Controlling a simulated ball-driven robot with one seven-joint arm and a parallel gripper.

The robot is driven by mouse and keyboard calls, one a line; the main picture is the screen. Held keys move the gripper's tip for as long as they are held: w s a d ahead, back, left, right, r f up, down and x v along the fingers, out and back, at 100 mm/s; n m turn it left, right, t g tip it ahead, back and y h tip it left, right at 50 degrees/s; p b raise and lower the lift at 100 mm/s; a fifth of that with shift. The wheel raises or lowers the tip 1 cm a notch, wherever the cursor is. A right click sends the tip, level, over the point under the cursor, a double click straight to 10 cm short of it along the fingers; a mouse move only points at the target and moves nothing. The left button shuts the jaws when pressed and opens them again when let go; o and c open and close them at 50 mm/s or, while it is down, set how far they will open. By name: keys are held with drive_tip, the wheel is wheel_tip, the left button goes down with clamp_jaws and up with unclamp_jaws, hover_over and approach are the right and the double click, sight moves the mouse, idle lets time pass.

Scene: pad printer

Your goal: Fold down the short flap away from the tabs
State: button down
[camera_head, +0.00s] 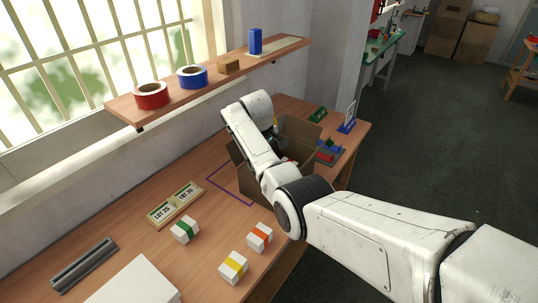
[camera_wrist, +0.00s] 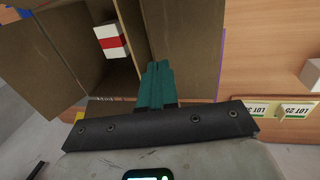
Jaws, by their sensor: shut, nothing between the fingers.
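A brown cardboard box stands open on the wooden table in the head view, its flap (camera_head: 301,131) showing beyond my arm. My arm hides much of the box. In the wrist view, one brown panel (camera_wrist: 40,58) spreads at the left and another (camera_wrist: 190,45) stands at the right. A white block with a red stripe (camera_wrist: 111,41) lies inside the box. My gripper (camera_wrist: 158,68) is shut and empty, its teal fingers pointing over the box opening beside the right panel. I cannot tell whether they touch it. The tabs cannot be made out.
A purple outline (camera_head: 231,191) surrounds the box area. Lot plates (camera_head: 174,204) and striped white blocks, green (camera_head: 184,230), orange (camera_head: 260,236) and yellow (camera_head: 233,266), lie nearby. A wall shelf (camera_head: 216,79) hangs behind. A blue stand (camera_head: 347,121) is at the far end.

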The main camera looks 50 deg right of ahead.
drive_tip(key=d+b+v, duration=0.2)
drive_tip(key=v, duration=0.9)
drive_tip(key=shift+r, duration=0.25)
drive_tip(key=shift+d, duration=0.15)
drive_tip(key=s+a+f+t, duration=0.1)
drive_tip(key=s+a+f, duration=0.2)
drive_tip(key=a+f, duration=0.2)
drive_tip(key=s+a+f+t, duration=0.1)
drive_tip(key=s+a+f, duration=0.2)
drive_tip(key=a+f, duration=0.2)
drive_tip(key=s+a+f+t, duration=0.1)
drive_tip(key=s+a+f, duration=0.3)
drive_tip(key=a+f, duration=0.2)
drive_tip(key=shift+s+a+y, duration=0.1)
drive_tip(key=shift+a+y, duration=0.2)
drive_tip(key=shift+a, duration=1.1)
drive_tip(key=s+a+t+y, duration=0.2)
drive_tip(key=s+a, duration=0.8)
drive_tip(key=s, duration=0.5)
drive_tip(key=s+f+m+g+b, duration=0.1)
drive_tip(key=s+f+g+b, duration=0.1)
drive_tip(key=s+f+g, duration=0.2)
drive_tip(key=s+d+f, duration=0.1)
drive_tip(key=s+f, duration=0.2)
drive_tip(key=s, duration=0.3)
drive_tip(key=shift+s, duration=0.25)
